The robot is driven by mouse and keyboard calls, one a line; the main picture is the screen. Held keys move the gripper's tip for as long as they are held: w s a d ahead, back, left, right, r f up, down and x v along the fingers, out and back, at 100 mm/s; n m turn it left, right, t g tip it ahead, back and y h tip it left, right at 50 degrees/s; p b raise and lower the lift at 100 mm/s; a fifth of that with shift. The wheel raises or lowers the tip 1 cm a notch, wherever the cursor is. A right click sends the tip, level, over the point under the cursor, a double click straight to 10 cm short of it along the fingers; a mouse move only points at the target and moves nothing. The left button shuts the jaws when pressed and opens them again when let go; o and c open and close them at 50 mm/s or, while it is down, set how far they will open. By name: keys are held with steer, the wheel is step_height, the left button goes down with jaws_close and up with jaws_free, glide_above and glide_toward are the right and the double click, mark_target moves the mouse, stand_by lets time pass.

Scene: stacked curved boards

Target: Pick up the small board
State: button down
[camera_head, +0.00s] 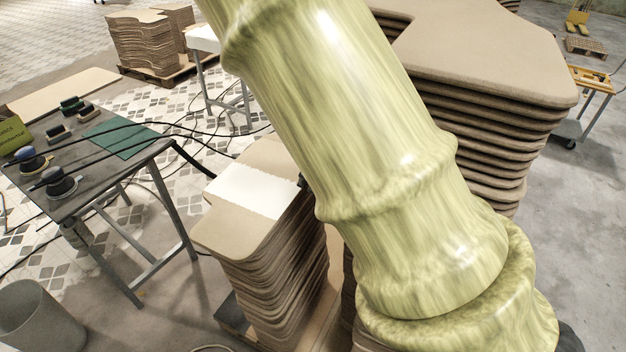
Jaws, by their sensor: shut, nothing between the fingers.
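A stack of small brown curved boards (268,285) stands in the lower middle, just left of my arm. Its top board (222,229) is tan and lies flat. A white patch with ragged edges (252,190) covers part of that top board. My large yellow-green arm crosses the picture from top to bottom right and hides the right side of this stack. My gripper cannot be made out. A small dark piece shows at the arm's left edge beside the top board, and I cannot tell what it is.
A taller stack of large boards (490,65) stands behind my arm at right. A dark workbench (95,165) with sanding tools and cables is at left, above a grey bin (40,318). Another board stack (145,45) is at the back left. Open floor (580,220) lies at right.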

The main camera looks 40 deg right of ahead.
steer(key=d+b+x, duration=0.1)
steer(key=b+x, duration=0.4)
steer(key=x, duration=0.4)
steer(key=shift+a+b, duration=0.4)
